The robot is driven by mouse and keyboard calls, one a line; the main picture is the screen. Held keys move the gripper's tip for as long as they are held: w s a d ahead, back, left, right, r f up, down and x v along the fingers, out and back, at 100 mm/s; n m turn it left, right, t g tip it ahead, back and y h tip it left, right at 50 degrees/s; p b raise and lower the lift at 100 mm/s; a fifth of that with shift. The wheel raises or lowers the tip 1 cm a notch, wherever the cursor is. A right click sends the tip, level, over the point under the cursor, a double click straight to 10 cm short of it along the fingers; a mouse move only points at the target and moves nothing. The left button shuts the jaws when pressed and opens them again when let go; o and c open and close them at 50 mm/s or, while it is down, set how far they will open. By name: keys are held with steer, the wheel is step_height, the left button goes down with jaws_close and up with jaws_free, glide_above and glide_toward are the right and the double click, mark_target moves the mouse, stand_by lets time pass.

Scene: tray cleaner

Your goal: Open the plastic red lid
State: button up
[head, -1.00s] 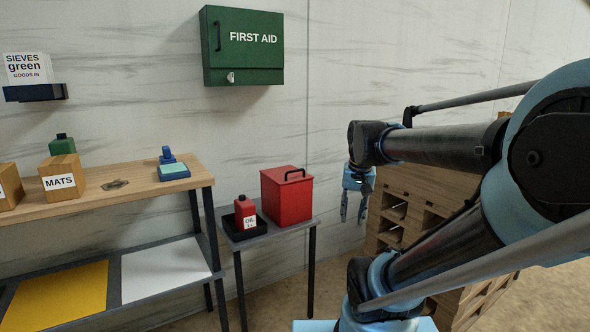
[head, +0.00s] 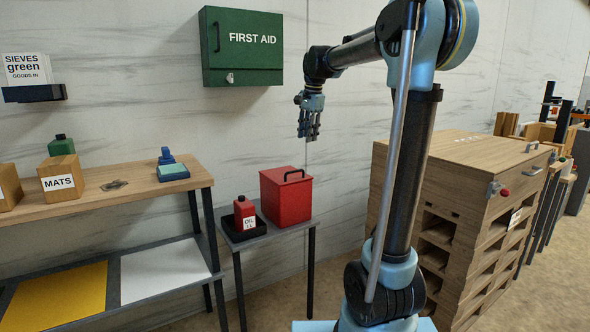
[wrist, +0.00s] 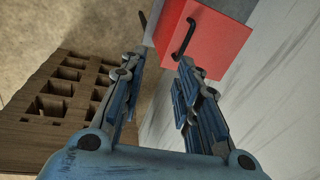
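A red box (head: 288,204) with a red lid (head: 278,179) and a black handle (head: 294,175) on top stands on a small grey table (head: 262,237). The lid looks closed. My gripper (head: 308,138) hangs in the air above and slightly right of the box, fingers pointing down, touching nothing. In the wrist view my gripper (wrist: 155,62) has its two fingers apart with nothing between them. The lid (wrist: 215,45) and its handle (wrist: 184,38) show there beyond the fingertips, at the top right.
A red bottle (head: 245,213) stands in a black tray left of the box. A green first aid cabinet (head: 243,47) hangs on the wall above. A wooden bench (head: 110,193) is at left, a slatted wooden cabinet (head: 450,165) at right.

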steer(key=w+a+r+m, duration=0.1)
steer(key=w+a, duration=0.2)
steer(key=w, duration=0.1)
glide_toward(295, 171)
steer(key=f, duration=0.2)
steer(key=w+f, duration=0.1)
steer(key=f, duration=0.2)
steer(key=a+f, duration=0.1)
steer(key=f, duration=0.1)
steer(key=shift+w+f, duration=0.3)
steer(key=shift+w, duration=0.05)
jaws_close()
